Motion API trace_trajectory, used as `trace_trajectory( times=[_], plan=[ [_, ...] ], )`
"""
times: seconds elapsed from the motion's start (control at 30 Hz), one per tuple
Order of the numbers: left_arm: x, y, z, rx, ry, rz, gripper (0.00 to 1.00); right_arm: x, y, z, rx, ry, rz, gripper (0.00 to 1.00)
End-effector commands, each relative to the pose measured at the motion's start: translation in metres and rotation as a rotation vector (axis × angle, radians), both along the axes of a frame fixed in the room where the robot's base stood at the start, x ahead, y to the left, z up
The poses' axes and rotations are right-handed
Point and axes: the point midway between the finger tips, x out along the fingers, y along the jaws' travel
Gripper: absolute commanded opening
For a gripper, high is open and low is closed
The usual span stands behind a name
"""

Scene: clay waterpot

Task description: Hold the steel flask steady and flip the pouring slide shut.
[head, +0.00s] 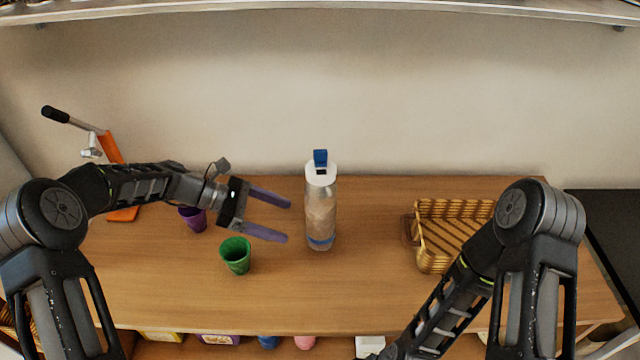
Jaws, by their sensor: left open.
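The steel flask (321,210) stands upright near the middle of the wooden table in the head view. It has a white lid and a blue band near its base. The blue pouring slide (320,157) sticks up at the back of the lid, and a dark opening shows in front of it. My left gripper (288,220) is open and empty. Its two purple fingers point right toward the flask and appear to stop short of its body. My right arm comes in at the lower right, and its gripper is out of view.
A green cup (235,256) stands below my left gripper, and a purple cup (194,219) is partly hidden behind my left arm. A wicker basket (436,262) sits to the right. An orange tool with a black handle (118,150) stands at the left. A shelf edge runs overhead.

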Motion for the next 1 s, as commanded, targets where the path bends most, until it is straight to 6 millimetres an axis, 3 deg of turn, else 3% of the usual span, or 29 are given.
trace_trajectory(
  times=[0.57,1.0],
  plan=[
    [0.000,-0.005,-0.004,0.000,0.000,0.000,0.80,0.000,0.000,-0.003,0.000,0.000,0.000,0.36],
    [-0.001,-0.051,-0.032,-0.001,0.000,-0.004,0.80,0.003,0.001,-0.027,0.007,-0.010,0.003,0.36]
  ],
)
